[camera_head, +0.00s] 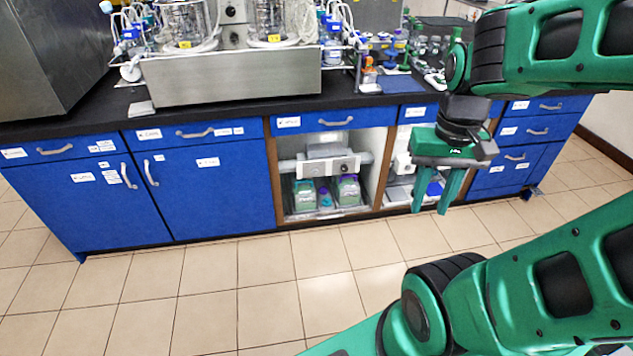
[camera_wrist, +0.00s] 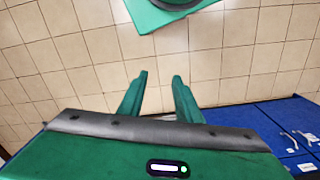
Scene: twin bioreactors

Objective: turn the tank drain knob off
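No part that I can name for certain as the tank drain knob shows in either view. In the head view, an open cabinet bay (camera_head: 271,165) under the counter holds a grey horizontal fitting (camera_head: 318,167) with small dark spots on its front, too small to tell as knobs. A second open bay to its right holds white parts (camera_head: 403,163), partly hidden by my gripper. My gripper (camera_head: 431,210) hangs in front of that bay, fingers down, apart and empty. In the wrist view, my gripper (camera_wrist: 160,76) also shows two parted fingers with only floor tiles between them.
Twin bioreactors stand on a steel base (camera_head: 230,76) on the dark counter. Blue closed cabinets (camera_head: 205,185) with grey handles flank the open bays. Green-and-purple containers (camera_head: 348,190) sit in the first bay. The tiled floor (camera_head: 215,290) in front is clear.

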